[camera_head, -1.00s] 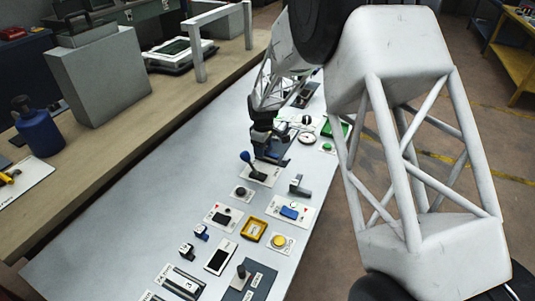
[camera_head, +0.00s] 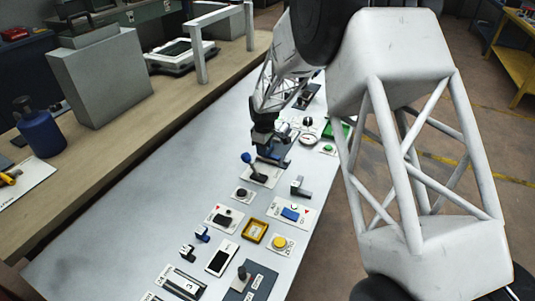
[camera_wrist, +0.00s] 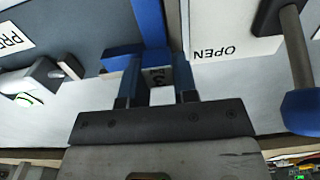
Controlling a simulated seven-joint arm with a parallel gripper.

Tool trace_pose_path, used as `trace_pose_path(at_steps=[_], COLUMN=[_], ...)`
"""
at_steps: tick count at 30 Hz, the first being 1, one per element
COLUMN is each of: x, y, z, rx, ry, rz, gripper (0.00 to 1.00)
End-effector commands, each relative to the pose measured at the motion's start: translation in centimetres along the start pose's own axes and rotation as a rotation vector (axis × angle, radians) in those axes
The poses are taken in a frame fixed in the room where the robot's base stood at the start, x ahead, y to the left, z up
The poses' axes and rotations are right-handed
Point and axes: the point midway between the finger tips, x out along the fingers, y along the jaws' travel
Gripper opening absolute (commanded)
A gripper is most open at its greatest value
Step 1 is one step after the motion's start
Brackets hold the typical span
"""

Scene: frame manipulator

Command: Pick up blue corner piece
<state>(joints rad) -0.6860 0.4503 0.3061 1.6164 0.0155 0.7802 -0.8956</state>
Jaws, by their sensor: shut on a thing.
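My gripper (camera_wrist: 160,85) points down at the far half of the white table, and its fingers are shut on the blue corner piece. In the wrist view the blue corner piece (camera_wrist: 150,22) shows as an L with one long arm running to the top edge and a short arm to the left. The fingers hide part of it. In the head view my gripper (camera_head: 265,148) is small and partly covers the piece, which shows as a blue patch (camera_head: 277,160) at the fingertips. I cannot tell whether the piece touches the surface under it.
A blue-knobbed lever (camera_head: 246,158) stands close to my gripper, and its knob (camera_wrist: 302,112) shows at right in the wrist view. A panel marked OPEN (camera_wrist: 215,25) lies beside the piece. Several buttons, switches and a yellow frame (camera_head: 255,231) cover the near table. The table's left side is clear.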

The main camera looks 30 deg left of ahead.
Motion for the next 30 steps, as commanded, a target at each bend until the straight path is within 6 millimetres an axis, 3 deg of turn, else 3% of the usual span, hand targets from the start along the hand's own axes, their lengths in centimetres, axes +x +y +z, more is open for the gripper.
trace_pose_path(at_steps=[11, 24, 30], x=[-1.7, -7.9, -9.6], y=[0.0, -0.1, -0.1], z=[0.0, 0.0, 0.0], rx=[0.000, 0.000, 0.000], ry=[0.000, 0.000, -0.001], rz=[0.001, 0.001, 0.000], gripper=[0.00, 0.00, 0.00])
